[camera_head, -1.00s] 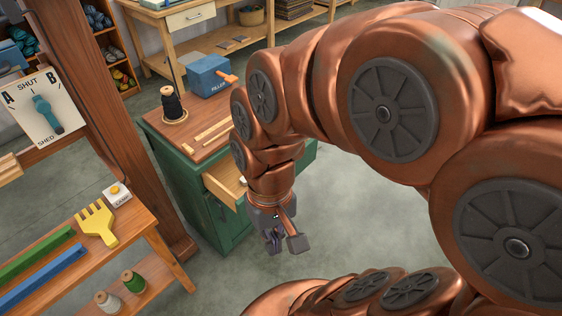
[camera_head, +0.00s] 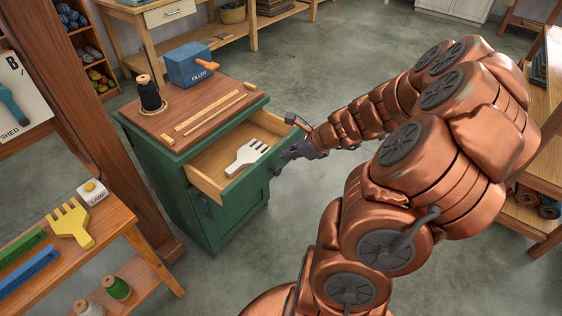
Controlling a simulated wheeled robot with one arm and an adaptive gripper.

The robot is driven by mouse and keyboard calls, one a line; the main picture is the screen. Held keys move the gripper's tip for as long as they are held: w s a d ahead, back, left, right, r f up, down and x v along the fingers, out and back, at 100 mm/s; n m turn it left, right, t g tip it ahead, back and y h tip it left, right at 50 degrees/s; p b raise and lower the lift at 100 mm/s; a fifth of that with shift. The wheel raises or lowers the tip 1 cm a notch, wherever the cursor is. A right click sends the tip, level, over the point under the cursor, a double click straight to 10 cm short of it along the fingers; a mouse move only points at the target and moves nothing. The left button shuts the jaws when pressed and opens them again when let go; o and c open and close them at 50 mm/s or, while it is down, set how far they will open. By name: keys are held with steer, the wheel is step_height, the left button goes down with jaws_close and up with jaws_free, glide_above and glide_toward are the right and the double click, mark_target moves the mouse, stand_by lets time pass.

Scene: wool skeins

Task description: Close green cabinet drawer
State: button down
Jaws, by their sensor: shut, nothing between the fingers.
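The green cabinet (camera_head: 170,195) stands left of centre with a wooden top. Its top drawer (camera_head: 203,180) is pulled out toward the lower right, showing a pale wooden inside and a green front (camera_head: 238,190). A white comb-like tool (camera_head: 247,157) lies in the drawer. My gripper (camera_head: 284,160) is shut and empty, just outside the right part of the drawer front. I cannot tell whether it touches the front, and it hides part of it.
On the cabinet top are a black thread cone (camera_head: 150,96), a blue box marked FILLER (camera_head: 188,66) and wooden strips (camera_head: 212,113). A wooden bench (camera_head: 105,225) with a yellow comb (camera_head: 72,222) is at the left. Open floor lies in front of the cabinet.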

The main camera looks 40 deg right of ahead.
steer(key=s+d+f+m+h, duration=0.2)
steer(key=d+f+m, duration=0.25)
steer(key=d, duration=0.25)
glide_toward(275, 159)
step_height(275, 159, down, 5)
steer(key=w, duration=0.2)
steer(key=shift+w+a+r+t, duration=0.1)
steer(key=shift+w+a+t, duration=0.15)
steer(key=shift+w, duration=0.2)
steer(key=shift+w+a+r+t, duration=0.1)
steer(key=shift+w+a+t, duration=0.1)
steer(key=shift+w, duration=0.2)
